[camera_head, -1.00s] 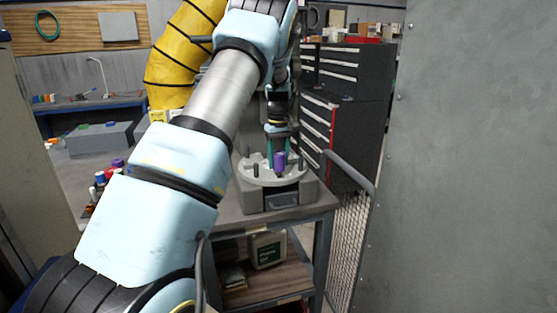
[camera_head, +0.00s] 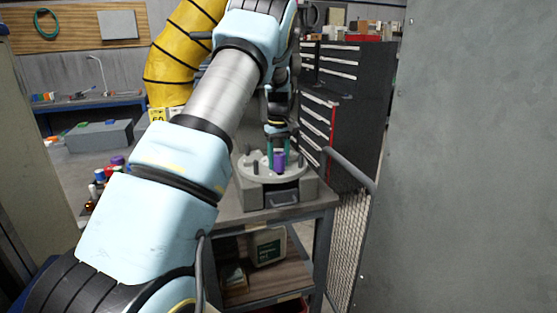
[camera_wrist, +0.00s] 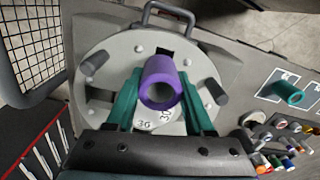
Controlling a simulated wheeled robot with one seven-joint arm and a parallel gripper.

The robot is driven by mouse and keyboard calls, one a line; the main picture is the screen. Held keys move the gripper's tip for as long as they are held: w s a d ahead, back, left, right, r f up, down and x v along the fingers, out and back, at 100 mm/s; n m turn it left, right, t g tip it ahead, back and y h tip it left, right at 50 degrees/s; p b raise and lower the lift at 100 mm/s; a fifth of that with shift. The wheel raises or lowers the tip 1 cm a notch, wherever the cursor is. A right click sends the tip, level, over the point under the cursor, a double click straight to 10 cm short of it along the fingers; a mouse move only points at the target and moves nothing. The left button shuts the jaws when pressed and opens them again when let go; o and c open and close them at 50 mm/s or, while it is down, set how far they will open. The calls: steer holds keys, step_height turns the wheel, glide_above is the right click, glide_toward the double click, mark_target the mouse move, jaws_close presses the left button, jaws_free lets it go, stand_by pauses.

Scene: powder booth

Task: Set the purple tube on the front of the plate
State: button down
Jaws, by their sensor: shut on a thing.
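The purple tube (camera_head: 280,161) is upright between the teal fingers of my gripper (camera_head: 279,156), over the front part of the round grey plate (camera_head: 246,174). In the wrist view the purple tube (camera_wrist: 164,72) is seen nearly end-on, its open bore facing the camera. My gripper (camera_wrist: 160,84) is shut on it, with one finger on each side. The plate (camera_wrist: 116,50) lies below, with a dark square opening just beyond the tube. Whether the tube's base touches the plate is hidden.
Dark pegs stand on the plate left (camera_wrist: 95,63) and right (camera_wrist: 216,91) of the tube. A handle (camera_wrist: 168,12) sits at the base's front. A mesh panel (camera_head: 350,245) flanks the cart.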

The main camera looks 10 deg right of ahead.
steer(key=shift+f, duration=0.25)
steer(key=shift+c, duration=1)
jaws_free()
